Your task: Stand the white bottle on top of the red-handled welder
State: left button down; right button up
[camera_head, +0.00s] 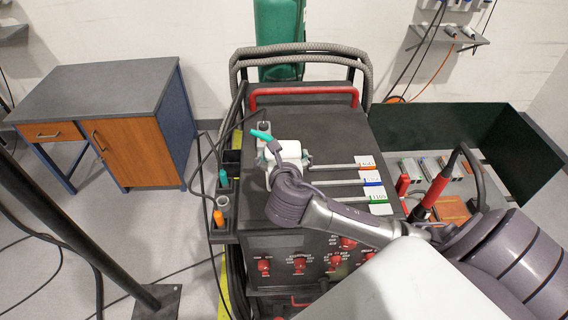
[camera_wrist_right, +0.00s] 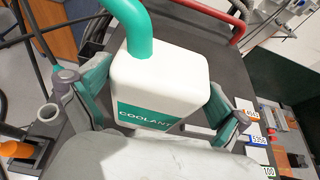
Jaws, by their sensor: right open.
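The white bottle (camera_head: 290,149) has a teal spout and shows on the left part of the dark top of the red-handled welder (camera_head: 325,119). In the right wrist view the bottle (camera_wrist_right: 165,80) appears upright, with a teal label reading COOLANT. My right gripper (camera_head: 284,160) is open around the bottle, with one finger on each side. In the right wrist view, gaps show between the bottle and the fingers. The bottle's base is hidden, so its contact with the welder top cannot be seen directly. My left gripper is not in view.
Several rods with white tags (camera_head: 369,180) lie on the welder top, right of the bottle. A side holder with an orange-tipped item (camera_head: 218,216) is on the left. A green gas cylinder (camera_head: 279,30) stands behind. The rear welder top is clear.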

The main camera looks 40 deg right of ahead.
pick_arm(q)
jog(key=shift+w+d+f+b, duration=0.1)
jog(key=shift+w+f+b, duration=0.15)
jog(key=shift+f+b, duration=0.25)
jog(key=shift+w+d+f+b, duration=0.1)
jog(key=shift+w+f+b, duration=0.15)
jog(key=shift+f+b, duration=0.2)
pick_arm(e)
jog(key=v, duration=1.1)
jog(key=shift+s, duration=0.1)
